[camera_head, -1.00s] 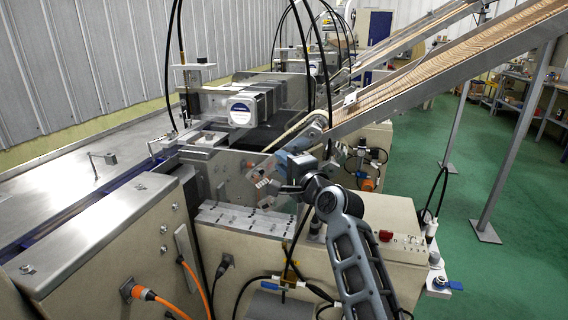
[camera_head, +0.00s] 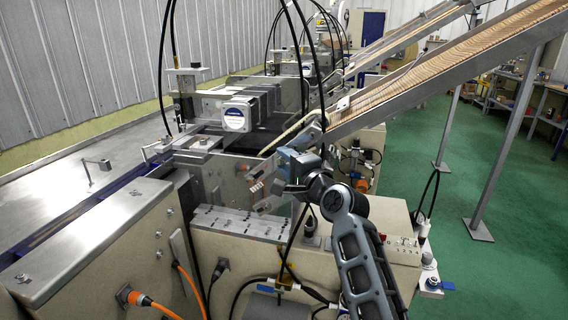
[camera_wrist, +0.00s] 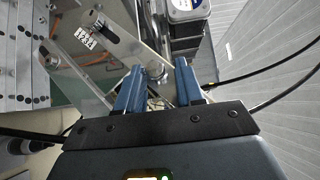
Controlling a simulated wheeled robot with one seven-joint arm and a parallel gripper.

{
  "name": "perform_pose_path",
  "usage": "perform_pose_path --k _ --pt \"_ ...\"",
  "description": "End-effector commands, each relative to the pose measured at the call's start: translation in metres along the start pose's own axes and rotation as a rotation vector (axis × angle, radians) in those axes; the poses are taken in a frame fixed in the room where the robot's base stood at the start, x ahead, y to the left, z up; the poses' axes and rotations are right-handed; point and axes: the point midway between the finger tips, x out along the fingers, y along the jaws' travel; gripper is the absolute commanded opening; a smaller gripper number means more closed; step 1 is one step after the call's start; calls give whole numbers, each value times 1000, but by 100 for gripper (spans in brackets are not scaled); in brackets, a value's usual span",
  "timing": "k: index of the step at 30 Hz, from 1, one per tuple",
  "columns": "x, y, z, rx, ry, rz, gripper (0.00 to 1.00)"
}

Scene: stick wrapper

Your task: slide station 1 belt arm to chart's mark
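My gripper (camera_wrist: 158,66) is open in the wrist view, its two blue fingers apart. A round metal knob (camera_wrist: 157,71) shows between the fingertips; I cannot tell whether they touch it. In the head view my gripper (camera_head: 284,158) is beside the near machine's metal side plates (camera_head: 230,180). A small striped label (camera_head: 256,187) sits on a slanted plate just left of the gripper, and a similar label shows in the wrist view (camera_wrist: 86,38). I cannot tell for certain which part is the belt arm, or make out the chart's mark.
A sloped chute of wooden sticks (camera_head: 440,85) rises to the right above the gripper. A motor box with a blue and white label (camera_head: 237,117) stands behind the plates. Black cables hang close by. A beige cabinet (camera_head: 385,235) is below my arm.

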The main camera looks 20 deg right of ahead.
Motion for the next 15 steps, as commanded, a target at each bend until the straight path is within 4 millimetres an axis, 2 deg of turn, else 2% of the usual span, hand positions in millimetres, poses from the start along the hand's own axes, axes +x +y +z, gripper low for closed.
perform_pose_path --k 3,10,15 --pt "0 1 1 0 -2 1 48" --pt "0 1 2 0 -3 3 48" --pt "-15 3 2 0 -3 4 48"
